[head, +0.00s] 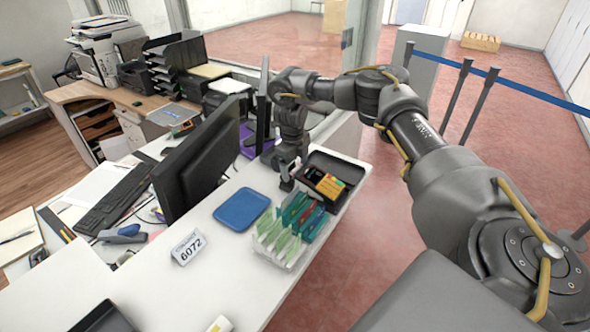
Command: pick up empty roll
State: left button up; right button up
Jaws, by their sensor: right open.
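I cannot make out an empty roll for certain. A small white and yellow object (220,324) is cut off by the bottom edge of the head view; I cannot tell what it is. My right gripper (287,184) is open and points down over the white counter (215,265), at the left side of a black tray (352,170). A yellow, black and red item (327,184) lies in the tray. The fingertips are small, and I see nothing between them. My left gripper is not in view.
A blue square tray (242,209), a clear box of green and red packets (290,232) and a 6072 number plate (188,247) are on the counter. A monitor (195,165) stands left. Bare counter lies in front of the plate.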

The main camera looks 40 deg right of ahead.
jog(key=shift+a, duration=0.1)
jog(key=c, duration=1)
grip_shut()
